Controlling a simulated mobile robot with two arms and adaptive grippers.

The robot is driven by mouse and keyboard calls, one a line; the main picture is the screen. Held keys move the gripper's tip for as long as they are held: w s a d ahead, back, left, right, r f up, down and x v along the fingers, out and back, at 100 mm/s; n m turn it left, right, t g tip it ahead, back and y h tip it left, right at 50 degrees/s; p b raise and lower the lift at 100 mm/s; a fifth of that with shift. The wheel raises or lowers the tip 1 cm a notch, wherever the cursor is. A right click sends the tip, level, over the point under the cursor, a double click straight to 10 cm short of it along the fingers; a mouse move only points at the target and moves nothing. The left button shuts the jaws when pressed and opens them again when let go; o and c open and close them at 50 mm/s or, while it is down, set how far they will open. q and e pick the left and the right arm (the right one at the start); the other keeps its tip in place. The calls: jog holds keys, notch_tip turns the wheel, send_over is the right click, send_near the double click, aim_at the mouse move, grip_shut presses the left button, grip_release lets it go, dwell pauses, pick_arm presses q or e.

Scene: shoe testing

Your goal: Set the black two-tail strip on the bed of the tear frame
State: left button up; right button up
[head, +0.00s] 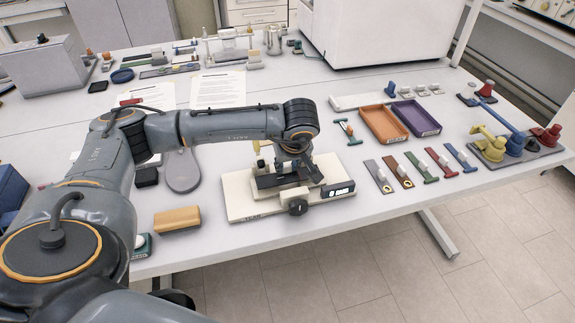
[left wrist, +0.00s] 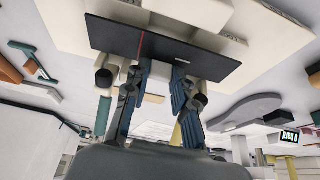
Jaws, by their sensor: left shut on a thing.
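The black two-tail strip (head: 268,182) is at the cream tear frame (head: 245,205), over its bed. My left gripper (head: 288,175) points down over the frame and is shut on the strip. In the left wrist view the strip (left wrist: 112,36) is a flat black piece with a red line across it, and my left gripper (left wrist: 158,76) closes on a pale block at its edge. The cream frame (left wrist: 270,40) lies just beyond the strip. I cannot tell whether the strip touches the bed. My right gripper is not in view.
Several coloured strips (head: 424,165) with pale tabs lie right of the frame. Orange (head: 384,124) and purple (head: 417,118) trays stand behind them. A yellow block (head: 177,219) and a grey paddle-shaped thing (head: 182,172) lie to the left. The table's front edge is close to the frame.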

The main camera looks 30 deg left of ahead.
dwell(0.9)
pick_arm(q)
jog(key=shift+f+b, duration=0.15)
jog(key=shift+b, duration=0.25)
jog(key=shift+f+b, duration=0.3)
jog(key=shift+f, duration=0.05)
jog(key=shift+f+b, duration=0.5)
jog(key=shift+f, duration=0.05)
jog(key=o, duration=1)
jog(key=v, duration=1.2)
